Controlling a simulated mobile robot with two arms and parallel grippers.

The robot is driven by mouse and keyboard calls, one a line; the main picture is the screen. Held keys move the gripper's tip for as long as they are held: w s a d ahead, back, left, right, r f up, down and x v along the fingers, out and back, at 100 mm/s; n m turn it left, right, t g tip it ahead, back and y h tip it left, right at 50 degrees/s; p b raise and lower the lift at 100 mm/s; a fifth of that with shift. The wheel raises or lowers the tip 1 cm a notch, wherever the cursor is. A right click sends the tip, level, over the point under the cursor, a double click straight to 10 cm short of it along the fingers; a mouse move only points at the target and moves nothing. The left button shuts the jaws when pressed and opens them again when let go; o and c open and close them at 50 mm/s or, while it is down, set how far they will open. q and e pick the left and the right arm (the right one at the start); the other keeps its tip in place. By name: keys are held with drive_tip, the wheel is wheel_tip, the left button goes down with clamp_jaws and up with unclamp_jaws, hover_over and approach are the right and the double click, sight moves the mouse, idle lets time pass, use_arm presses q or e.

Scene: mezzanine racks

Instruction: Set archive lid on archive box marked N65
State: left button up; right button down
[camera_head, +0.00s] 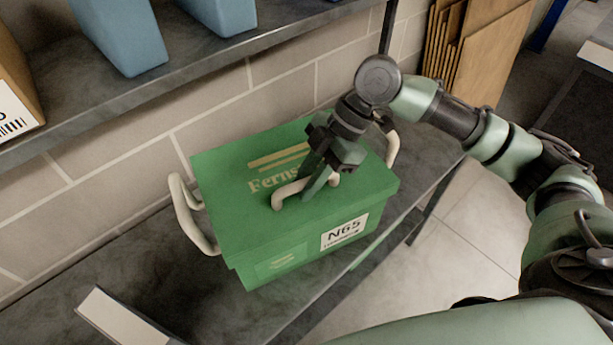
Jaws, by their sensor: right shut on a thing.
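The green archive box (285,263) stands on the dark rack shelf and bears a white label (345,232) reading N65. The green archive lid (225,178) with a cream handle lies over the top of the box. It looks roughly lined up with the box; I cannot tell whether it is fully seated. My right gripper (307,192) is shut on the lid's handle from above. The gripper hides part of the lid's lettering. My left gripper is not in view.
The box has cream side handles, one at the left (190,217). The upper shelf (190,65) carries blue bins (118,35) and a cardboard box (15,85). A brick wall stands close behind. A white card (122,318) lies at the shelf's lower left.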

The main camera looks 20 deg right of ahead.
drive_tip(key=shift+f, duration=0.2)
drive_tip(key=c, duration=1.2)
unclamp_jaws()
drive_tip(key=shift+c, duration=0.2)
drive_tip(key=b+v, duration=0.1)
drive_tip(key=v, duration=0.6)
drive_tip(key=shift+d+r, duration=0.2)
drive_tip(key=shift+r, duration=0.15)
